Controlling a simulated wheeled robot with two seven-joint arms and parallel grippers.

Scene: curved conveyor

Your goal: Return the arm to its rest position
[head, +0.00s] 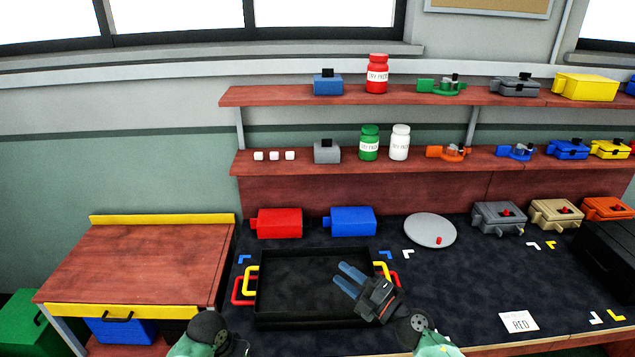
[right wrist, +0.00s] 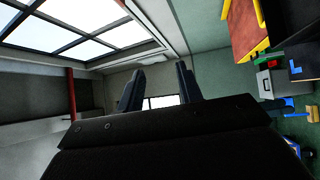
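My right gripper (head: 340,273) is held over the right part of a black tray on the dark worktop in the head view. Its two fingers are apart with nothing between them. The right wrist view also shows the right gripper (right wrist: 158,78) with spread, empty fingers, facing a wall and windows. Part of my left arm (head: 210,335) shows at the bottom of the head view, but its gripper is out of view.
The black tray (head: 300,322) has yellow and red handles. Red (head: 280,223) and blue (head: 352,221) canisters, a grey disc (head: 430,231) and boxy parts stand behind. A wooden-topped cabinet (head: 140,262) stands left; shelves (head: 290,96) hang above.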

